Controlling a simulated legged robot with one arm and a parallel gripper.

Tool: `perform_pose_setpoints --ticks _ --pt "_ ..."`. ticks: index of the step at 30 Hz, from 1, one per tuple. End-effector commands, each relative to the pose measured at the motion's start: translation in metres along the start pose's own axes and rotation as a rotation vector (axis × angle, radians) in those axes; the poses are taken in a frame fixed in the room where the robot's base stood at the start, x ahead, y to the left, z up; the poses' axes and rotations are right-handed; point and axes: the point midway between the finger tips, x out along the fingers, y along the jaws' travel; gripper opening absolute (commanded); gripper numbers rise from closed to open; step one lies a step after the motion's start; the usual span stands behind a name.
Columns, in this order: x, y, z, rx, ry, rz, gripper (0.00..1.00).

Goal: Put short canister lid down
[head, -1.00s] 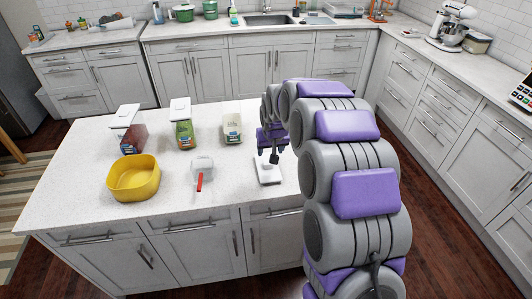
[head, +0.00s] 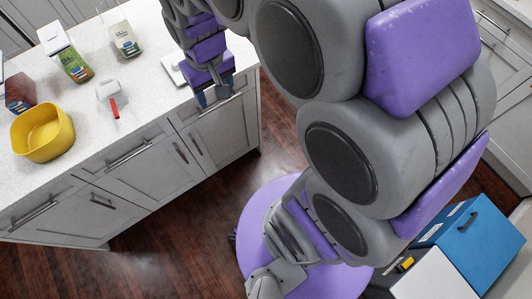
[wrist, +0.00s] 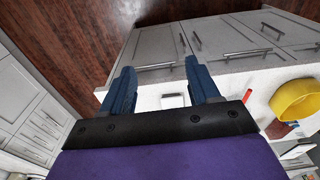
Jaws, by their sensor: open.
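The white lid (head: 173,70) lies flat on the pale countertop near its right end, partly hidden behind my arm. It also shows in the wrist view (wrist: 172,100), between and beyond the blue fingers. My gripper (head: 218,96) is open with nothing between its fingers. It points down at the counter's front edge, to the right of the lid and apart from it. A short clear canister (head: 125,41) with a green label stands without a lid farther back on the counter.
A yellow bowl (head: 42,133), a clear scoop with a red handle (head: 110,97), and two white-lidded canisters, one green-labelled (head: 75,64) and one dark red (head: 18,92), stand to the left. Cabinet fronts (head: 135,165) drop below the counter edge. A blue box (head: 470,245) stands at lower right.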

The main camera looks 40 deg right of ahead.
Motion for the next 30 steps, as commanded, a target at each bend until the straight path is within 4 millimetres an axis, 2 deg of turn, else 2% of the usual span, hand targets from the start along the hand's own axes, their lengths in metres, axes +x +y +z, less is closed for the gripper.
perform_pose_setpoints --ticks 1,6,9,12,15,18,30 --pt "-0.004 0.0 0.026 0.0 -0.023 0.002 0.61" --pt "-0.009 -0.001 0.106 0.007 -0.114 0.004 0.61" --pt "-0.009 -0.001 0.145 0.012 -0.159 0.002 0.61" --pt "-0.008 -0.001 0.174 0.017 -0.193 0.001 0.61" --pt "-0.006 0.0 0.191 0.019 -0.215 -0.001 0.61" --pt "-0.006 0.0 0.197 0.02 -0.222 -0.002 0.61" --pt "-0.006 -0.001 0.197 0.02 -0.223 -0.001 0.61"
